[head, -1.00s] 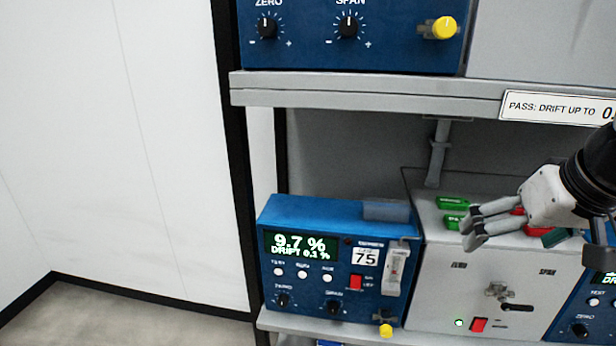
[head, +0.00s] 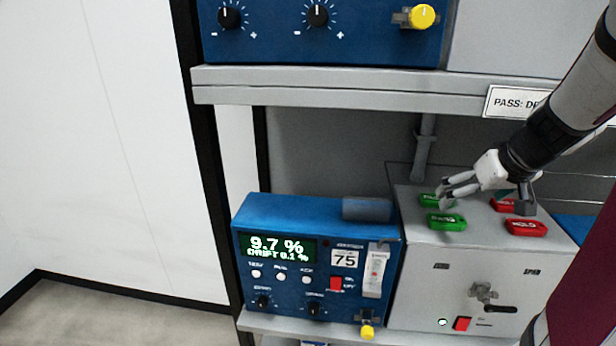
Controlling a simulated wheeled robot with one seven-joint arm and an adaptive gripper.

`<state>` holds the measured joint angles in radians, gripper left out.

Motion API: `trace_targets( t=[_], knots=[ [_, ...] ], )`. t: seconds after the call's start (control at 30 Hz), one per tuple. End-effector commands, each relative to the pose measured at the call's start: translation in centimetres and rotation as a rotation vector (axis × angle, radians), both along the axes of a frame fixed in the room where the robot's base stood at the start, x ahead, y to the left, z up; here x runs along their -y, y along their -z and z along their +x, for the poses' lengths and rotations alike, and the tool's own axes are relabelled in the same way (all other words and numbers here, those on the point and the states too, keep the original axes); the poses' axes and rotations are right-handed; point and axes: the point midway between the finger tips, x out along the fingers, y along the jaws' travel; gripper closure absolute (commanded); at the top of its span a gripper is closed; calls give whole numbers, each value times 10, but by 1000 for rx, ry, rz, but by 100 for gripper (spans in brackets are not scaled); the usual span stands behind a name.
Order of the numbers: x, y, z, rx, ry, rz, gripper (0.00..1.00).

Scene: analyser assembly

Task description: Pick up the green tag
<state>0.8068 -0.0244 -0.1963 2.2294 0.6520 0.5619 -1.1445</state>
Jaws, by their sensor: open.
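Two green tags lie on top of the grey box at the right in the head view. The nearer green tag (head: 447,221) is in full view, with white lettering. The farther green tag (head: 428,201) is partly hidden behind my gripper's fingers. My gripper (head: 446,193) is open and empty. It reaches in from the right, with its fingertips over or beside the farther green tag. I cannot tell whether they touch it.
The grey box (head: 460,283) also carries red tags, one marked HOLD (head: 525,228) and another (head: 502,205) behind it. A blue analyser (head: 318,262) reading 9.7 % stands to its left. The upper shelf (head: 340,86) runs above my gripper.

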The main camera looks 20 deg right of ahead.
Motion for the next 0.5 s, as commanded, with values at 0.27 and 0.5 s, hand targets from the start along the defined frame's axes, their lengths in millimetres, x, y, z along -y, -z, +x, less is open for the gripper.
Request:
trace_targets(
  t=[0.27,0.5],
  knots=[
    [7,34,20,-2,1,1,4],
    [9,52,26,-4,2,4,4]
  ],
)
